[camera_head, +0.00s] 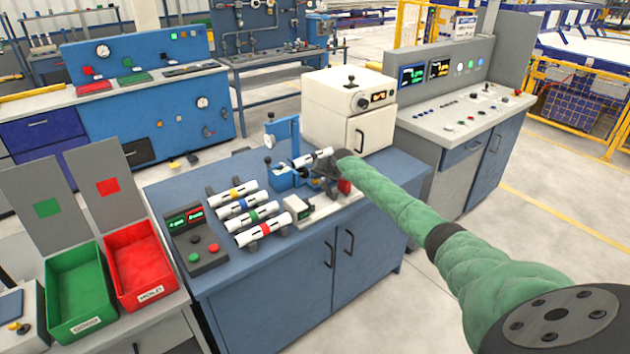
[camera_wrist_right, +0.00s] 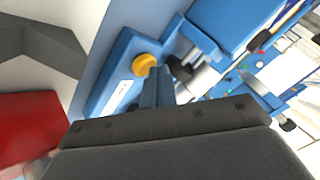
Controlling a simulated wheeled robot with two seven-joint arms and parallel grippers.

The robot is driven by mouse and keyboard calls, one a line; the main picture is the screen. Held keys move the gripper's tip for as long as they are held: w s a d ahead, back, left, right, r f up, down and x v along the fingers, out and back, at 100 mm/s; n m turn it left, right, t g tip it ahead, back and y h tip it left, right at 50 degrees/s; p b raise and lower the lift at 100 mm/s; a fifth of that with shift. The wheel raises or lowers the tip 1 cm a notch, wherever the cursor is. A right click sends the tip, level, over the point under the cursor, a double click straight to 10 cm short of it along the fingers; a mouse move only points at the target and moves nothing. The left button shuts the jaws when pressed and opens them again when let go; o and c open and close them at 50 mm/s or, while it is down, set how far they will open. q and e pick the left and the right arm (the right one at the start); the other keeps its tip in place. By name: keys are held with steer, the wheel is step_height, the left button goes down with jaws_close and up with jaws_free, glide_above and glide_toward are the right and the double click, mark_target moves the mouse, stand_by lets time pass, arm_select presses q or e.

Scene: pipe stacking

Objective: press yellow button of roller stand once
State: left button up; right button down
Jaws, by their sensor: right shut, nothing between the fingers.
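The blue roller stand (camera_head: 283,177) is on the blue workbench, with a white pipe (camera_head: 313,158) lying across it. In the right wrist view, the yellow button (camera_wrist_right: 144,62) is a round cap on a blue part of the stand (camera_wrist_right: 120,85). I cannot make out the button in the head view. My right gripper (camera_head: 318,172) is at the stand, close to the pipe. Its shut, empty fingertips (camera_wrist_right: 155,73) appear just beside the button's lower right edge; I cannot tell whether they touch it. My left gripper is not in view.
Several banded pipes (camera_head: 240,206) lie on a rack left of the stand, beside a button panel (camera_head: 198,243). A cream machine (camera_head: 335,112) stands behind. Green (camera_head: 75,275) and red (camera_head: 128,238) trays sit at the left. A console (camera_head: 462,110) stands at the right.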

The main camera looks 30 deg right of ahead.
mark_target(319, 181)
steer(key=shift+s+d+f, duration=0.25)
steer(key=shift+s+f, duration=0.1)
steer(key=shift+f, duration=0.3)
steer(key=shift+w+d+r+p, duration=0.15)
steer(key=shift+d+r+p, duration=0.25)
steer(key=shift+r, duration=0.25)
steer(key=shift+d+r, duration=0.1)
steer(key=shift+r, duration=0.1)
steer(key=shift+d+r+p, duration=0.15)
steer(key=shift+r+p, duration=0.55)
steer(key=shift+r, duration=0.25)
steer(key=shift+d+r+p, duration=0.1)
steer(key=shift+r+p, duration=0.55)
steer(key=shift+r, duration=0.6)
steer(key=shift+a+r+p, duration=0.25)
steer(key=shift+r+p, duration=0.05)
steer(key=shift+p, duration=0.1)
steer(key=shift+a, duration=0.15)
steer(key=shift+w+a, duration=0.1)
